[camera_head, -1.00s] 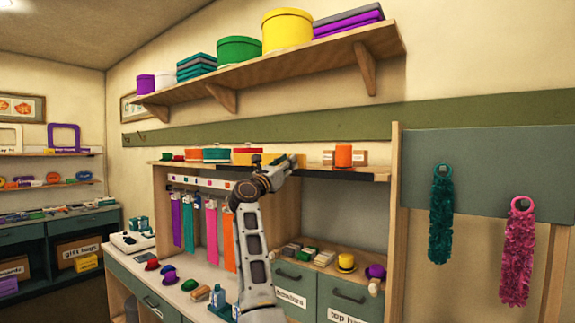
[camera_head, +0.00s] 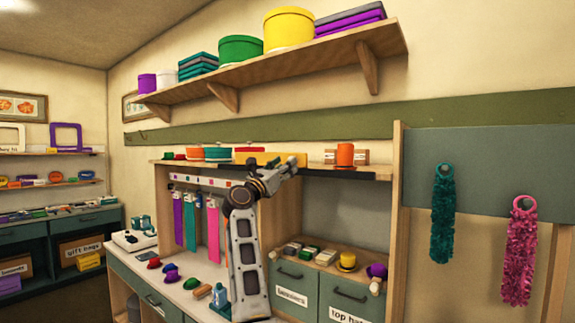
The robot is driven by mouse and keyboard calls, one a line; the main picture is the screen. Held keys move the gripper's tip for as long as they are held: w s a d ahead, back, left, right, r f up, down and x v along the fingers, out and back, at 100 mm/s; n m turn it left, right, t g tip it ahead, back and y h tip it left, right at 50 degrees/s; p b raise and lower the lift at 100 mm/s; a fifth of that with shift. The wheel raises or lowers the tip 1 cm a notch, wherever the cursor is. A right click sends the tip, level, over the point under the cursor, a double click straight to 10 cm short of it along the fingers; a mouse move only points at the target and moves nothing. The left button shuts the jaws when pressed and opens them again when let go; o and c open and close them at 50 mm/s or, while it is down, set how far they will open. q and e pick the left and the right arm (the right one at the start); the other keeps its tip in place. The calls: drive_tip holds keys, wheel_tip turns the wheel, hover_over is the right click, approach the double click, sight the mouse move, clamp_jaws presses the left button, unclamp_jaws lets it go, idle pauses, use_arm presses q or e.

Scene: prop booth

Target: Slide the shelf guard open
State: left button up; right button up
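The shelf guard is hard to make out. A dark strip (camera_head: 345,174) along the front edge of the cabinet's upper shelf (camera_head: 225,165) may be part of it; I cannot tell whether it is open. One arm of mine, seemingly the left, rises from the bottom centre, and its gripper (camera_head: 295,162) is at the front edge of that shelf, by the strip's left end. Its fingers are small and partly merged with the wrist, so I cannot tell whether they are open, shut or touching the strip. My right gripper is not in view.
A yellow item (camera_head: 258,158) lies behind the gripper, and an orange cylinder (camera_head: 345,154) stands right of it. Coloured ribbons (camera_head: 190,222) hang below the shelf. Small hats (camera_head: 171,275) lie on the counter. Feather boas (camera_head: 442,215) hang at right.

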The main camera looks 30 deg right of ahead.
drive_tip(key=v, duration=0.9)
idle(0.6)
